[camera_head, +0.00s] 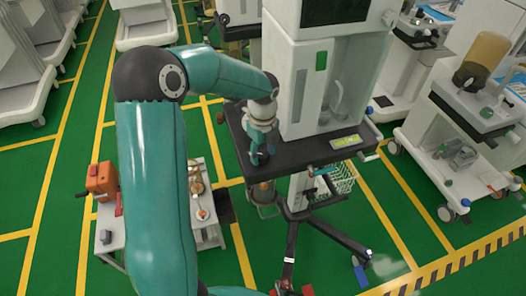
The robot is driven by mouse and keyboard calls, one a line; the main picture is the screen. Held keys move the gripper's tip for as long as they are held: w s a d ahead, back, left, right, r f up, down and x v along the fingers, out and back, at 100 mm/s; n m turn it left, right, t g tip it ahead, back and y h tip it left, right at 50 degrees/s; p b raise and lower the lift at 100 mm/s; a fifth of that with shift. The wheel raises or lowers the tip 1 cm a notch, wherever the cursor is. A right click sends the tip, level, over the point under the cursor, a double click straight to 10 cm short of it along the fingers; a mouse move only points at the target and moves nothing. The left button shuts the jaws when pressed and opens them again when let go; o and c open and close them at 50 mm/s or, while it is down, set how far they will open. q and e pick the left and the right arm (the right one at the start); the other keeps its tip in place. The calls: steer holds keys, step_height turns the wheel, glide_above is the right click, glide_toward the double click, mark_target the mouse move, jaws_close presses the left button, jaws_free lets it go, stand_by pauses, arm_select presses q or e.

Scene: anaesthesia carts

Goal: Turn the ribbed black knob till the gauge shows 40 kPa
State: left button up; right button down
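My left arm comes in from the lower left. Its gripper (260,152) points down at the left end of the dark tabletop (305,151) of the middle anaesthesia cart. The fingers are small, and I cannot tell whether they are open or shut, or whether they touch anything. I cannot make out the ribbed black knob or a readable gauge; the gripper and arm cover part of this area. My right gripper is not in view.
The middle cart's white cabinet (305,75) rises behind the tabletop. A small yellow-green panel (346,141) lies on its right part. A side table (111,240) with an orange device (102,180) stands lower left, partly behind my arm. More carts stand at right.

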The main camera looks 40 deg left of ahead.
mark_target(263, 154)
arm_select(q)
steer(key=c, duration=0.8)
steer(key=shift+o, duration=0.2)
steer(key=shift+n+b, duration=0.3)
steer(key=shift+n, duration=0.9)
steer(key=o, duration=1.1)
steer(key=shift+o, duration=0.2)
step_height(263, 154, up, 12)
steer(key=shift+f, duration=0.1)
